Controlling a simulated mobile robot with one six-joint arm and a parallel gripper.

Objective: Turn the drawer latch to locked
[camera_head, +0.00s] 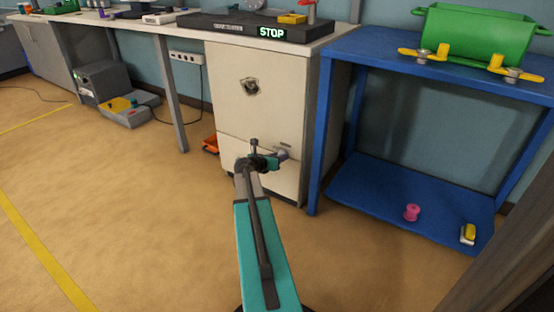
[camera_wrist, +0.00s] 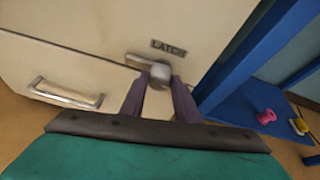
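The drawer latch (camera_wrist: 147,65) is a grey lever on the cream cabinet front, just below a dark LATCH label (camera_wrist: 168,47). Its arm points left and slightly up in the wrist view, and its rounded end sits between my fingertips. My gripper (camera_wrist: 160,80) has its two dark fingers closed in on either side of that end, with little or no gap visible. In the head view my gripper (camera_head: 264,163) is at the cabinet's lower right, partly hiding the latch (camera_head: 282,152). The drawer (camera_wrist: 45,65) looks shut, with a silver handle (camera_wrist: 65,94) left of the latch.
A blue shelf unit (camera_head: 318,150) stands close to the right of the cabinet (camera_head: 225,110). A pink spool (camera_head: 412,212) and a yellow item (camera_head: 468,234) lie on its lower shelf. A workbench (camera_head: 120,22) runs along the wall. The floor to the left is mostly clear.

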